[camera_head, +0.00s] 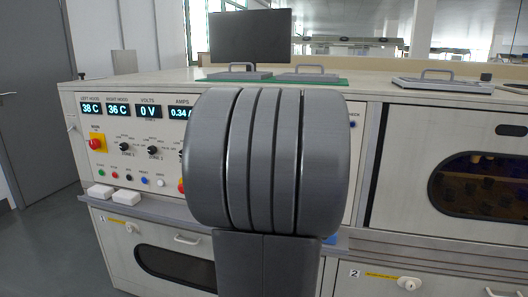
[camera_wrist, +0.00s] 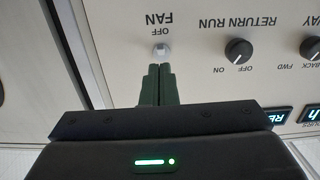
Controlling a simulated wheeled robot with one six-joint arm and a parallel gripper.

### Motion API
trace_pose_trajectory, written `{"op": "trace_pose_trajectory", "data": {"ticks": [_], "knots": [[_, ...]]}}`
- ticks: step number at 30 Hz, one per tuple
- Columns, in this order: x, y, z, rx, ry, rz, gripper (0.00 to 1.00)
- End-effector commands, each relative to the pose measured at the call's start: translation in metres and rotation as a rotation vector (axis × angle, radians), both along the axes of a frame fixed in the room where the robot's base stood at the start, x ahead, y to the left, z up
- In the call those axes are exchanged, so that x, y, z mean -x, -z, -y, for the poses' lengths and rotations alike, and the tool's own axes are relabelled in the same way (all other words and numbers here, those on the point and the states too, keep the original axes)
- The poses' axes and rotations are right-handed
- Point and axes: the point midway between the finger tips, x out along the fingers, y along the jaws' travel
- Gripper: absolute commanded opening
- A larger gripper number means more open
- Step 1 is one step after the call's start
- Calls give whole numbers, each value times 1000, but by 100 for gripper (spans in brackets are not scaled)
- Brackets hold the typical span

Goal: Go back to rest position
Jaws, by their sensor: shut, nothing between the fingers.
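My gripper (camera_wrist: 158,72) shows in the wrist view, its two dark fingers shut together with nothing between them. The fingertips are at the panel (camera_wrist: 200,78), just below a small white switch (camera_wrist: 161,49) labelled FAN, with OFF beside it. The picture does not show clearly whether the tips touch the switch. The wrist view is upside down to the lettering. In the head view my grey arm fills the middle and hides my gripper and part of the panel.
A RETURN RUN knob (camera_wrist: 238,51) is right of the fingers. The head view shows a control panel (camera_head: 112,176) with displays and a red button (camera_head: 97,142), a monitor (camera_head: 250,38) and lids on the bench top, and a windowed door (camera_head: 455,130) at right. Open floor (camera_head: 45,235) lies at left.

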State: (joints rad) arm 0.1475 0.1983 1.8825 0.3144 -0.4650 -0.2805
Motion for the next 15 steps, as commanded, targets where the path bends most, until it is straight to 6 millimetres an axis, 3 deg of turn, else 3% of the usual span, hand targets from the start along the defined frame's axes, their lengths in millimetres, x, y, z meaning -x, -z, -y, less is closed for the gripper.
{"op": "trace_pose_trajectory", "data": {"ticks": [15], "knots": [[-10,-14,3,-27,6,-107,0]]}}
